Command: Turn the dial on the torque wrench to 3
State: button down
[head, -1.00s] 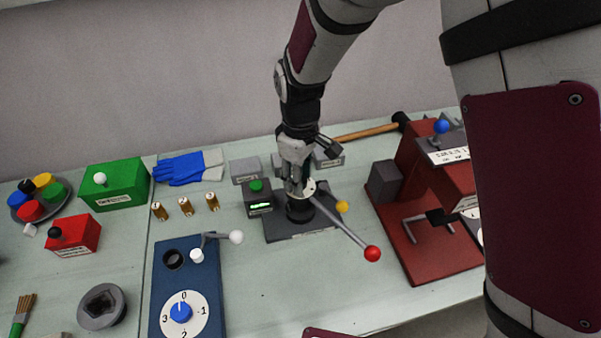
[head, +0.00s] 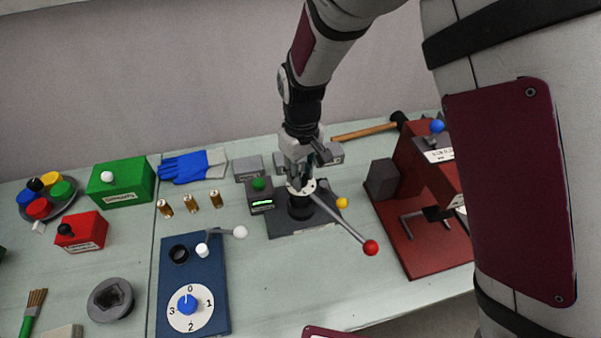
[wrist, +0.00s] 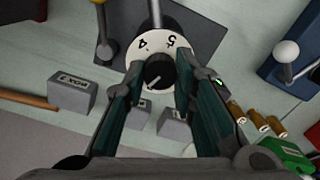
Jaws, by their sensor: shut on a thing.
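The torque wrench stands on a dark base (head: 287,228), with a long silver lever (head: 338,219) ending in a red ball (head: 370,248). On its top is a white dial plate (wrist: 205,52) with a black knob (wrist: 160,73) in its middle; the numbers 4 and 5 show in the wrist view. The knob carries a pale pointer line; the number it marks cannot be read for sure. My gripper (head: 299,187) reaches down onto the dial from above. In the wrist view my gripper's fingers (wrist: 160,68) are shut on the knob, and they hide part of the plate.
A blue panel (head: 222,285) with its own white 0-to-3 dial (head: 206,319) stands front left. A red press (head: 425,262) is at right. A green-buttoned box (head: 260,199), brass cylinders (head: 190,202) and grey boxes (head: 248,167) stand near the wrench.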

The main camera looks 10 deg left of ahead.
jog(key=m+p, duration=0.1)
jog(key=m, duration=0.3)
jog(key=shift+s+p, duration=0.1)
jog(key=shift+p, duration=0.2)
jog(key=shift+m+p, duration=0.45)
jog(key=shift+m, duration=1.15)
jog(key=c, duration=1.3)
grip_release()
jog(key=shift+r, duration=0.15)
notch_tip(320, 180, up, 12)
